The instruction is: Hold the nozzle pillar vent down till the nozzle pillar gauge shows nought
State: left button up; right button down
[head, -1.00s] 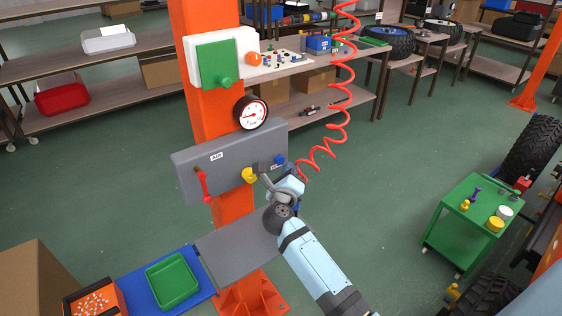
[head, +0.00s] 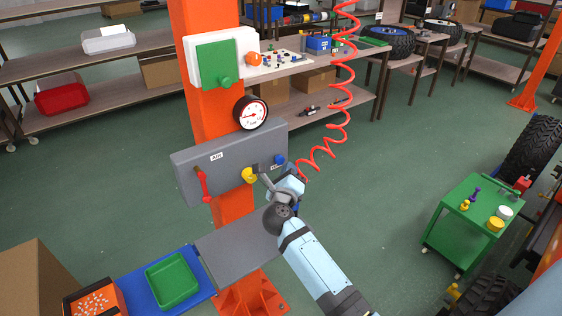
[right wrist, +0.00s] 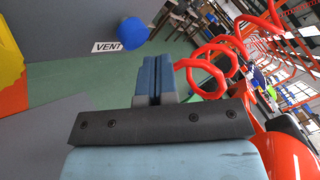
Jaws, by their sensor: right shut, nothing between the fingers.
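The vent is a blue button (head: 279,159) at the right end of the grey panel on the orange pillar (head: 212,105). In the right wrist view the blue button (right wrist: 132,32) stands beside a "VENT" label (right wrist: 107,47). The nozzle pillar gauge (head: 251,113) has a white dial above the panel; its needle points left, and its figures are too small to read. My right gripper (head: 289,170) is just below and right of the button. Its blue fingers (right wrist: 157,62) are shut and empty, with the button apart to their upper left in the wrist view. My left gripper is out of view.
The grey panel (head: 220,163) also bears a red lever (head: 203,185) and a yellow knob (head: 249,175). A coiled red hose (head: 340,115) hangs right of my right gripper. A grey shelf (head: 238,247) lies below the panel. Open floor separates the pillar from a green cart (head: 468,225).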

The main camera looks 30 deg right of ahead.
dwell(0.4)
jog(key=shift+w, duration=0.4)
jog(key=shift+w, duration=0.5)
dwell(0.6)
jog(key=shift+s, duration=0.15)
dwell(0.4)
jog(key=shift+s+p, duration=0.5)
jog(key=shift+s, duration=0.25)
jog(key=shift+s, duration=0.5)
jog(key=shift+s+d+p, duration=0.2)
jog(key=shift+s+p, duration=0.65)
jog(key=shift+s, duration=1.15)
